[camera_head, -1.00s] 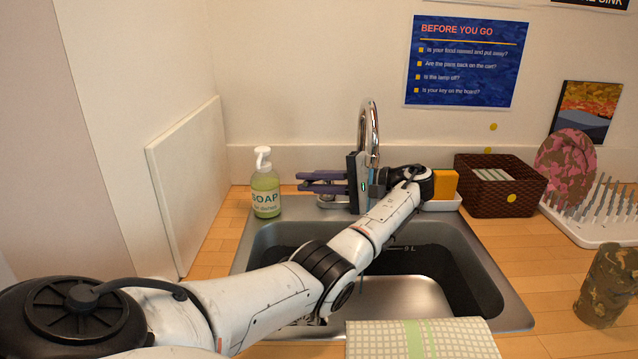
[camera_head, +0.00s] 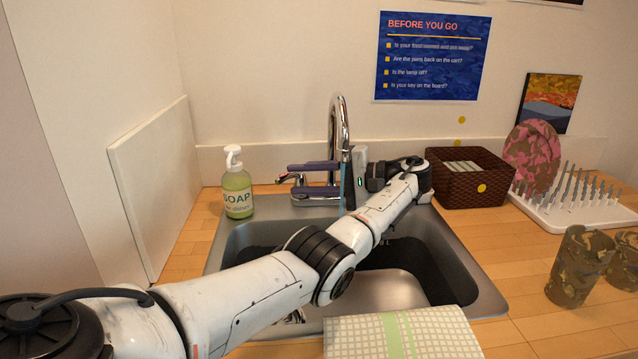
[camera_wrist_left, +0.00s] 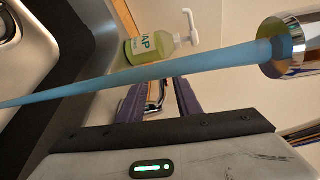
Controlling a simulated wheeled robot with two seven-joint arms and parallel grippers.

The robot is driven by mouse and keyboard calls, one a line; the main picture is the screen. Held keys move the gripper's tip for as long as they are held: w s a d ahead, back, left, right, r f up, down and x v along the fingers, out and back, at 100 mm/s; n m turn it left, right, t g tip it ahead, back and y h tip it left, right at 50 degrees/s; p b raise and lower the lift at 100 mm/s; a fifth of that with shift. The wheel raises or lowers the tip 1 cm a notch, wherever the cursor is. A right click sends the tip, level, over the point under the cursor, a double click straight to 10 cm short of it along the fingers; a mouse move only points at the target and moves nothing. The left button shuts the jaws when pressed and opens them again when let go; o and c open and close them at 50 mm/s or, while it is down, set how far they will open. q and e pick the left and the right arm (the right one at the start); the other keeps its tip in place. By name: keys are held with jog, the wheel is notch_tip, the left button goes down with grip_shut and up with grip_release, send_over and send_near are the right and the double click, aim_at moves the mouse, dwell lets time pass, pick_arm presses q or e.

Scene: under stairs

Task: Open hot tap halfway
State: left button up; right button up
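The chrome tap (camera_head: 339,115) stands behind the sink, and a blue stream of water runs from its spout (camera_wrist_left: 296,45). A small chrome handle with a red mark (camera_head: 287,178) is at its left, and chrome handle parts (camera_wrist_left: 155,94) show between my fingers in the wrist view. My left gripper (camera_head: 290,179) reaches across from the right behind the stream, its purple fingers pointing left. It is open, with one finger above the other and a clear gap between them. Whether a finger touches the handle I cannot tell. My right gripper is not in view.
A green soap bottle (camera_head: 238,190) stands left of the tap. The steel sink (camera_head: 462,262) lies below my arm, with a checked cloth (camera_head: 453,338) at its front edge. A brown basket (camera_head: 490,192), a dish rack (camera_head: 600,210) and patterned cups (camera_head: 575,270) are at the right.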

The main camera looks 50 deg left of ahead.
pick_arm(q)
jog(key=v, duration=0.1)
jog(key=b+v, duration=0.1)
jog(key=v, duration=0.1)
jog(key=shift+f, duration=0.2)
jog(key=shift+w+d+b, duration=0.4)
jog(key=shift+d+b, duration=0.1)
jog(key=shift+b, duration=0.7)
jog(key=shift+w+d+r, duration=0.1)
jog(key=shift+d, duration=0.05)
jog(key=shift+w+d+r+b, duration=0.1)
jog(key=shift+d+r+b, duration=0.2)
jog(key=shift+b, duration=0.25)
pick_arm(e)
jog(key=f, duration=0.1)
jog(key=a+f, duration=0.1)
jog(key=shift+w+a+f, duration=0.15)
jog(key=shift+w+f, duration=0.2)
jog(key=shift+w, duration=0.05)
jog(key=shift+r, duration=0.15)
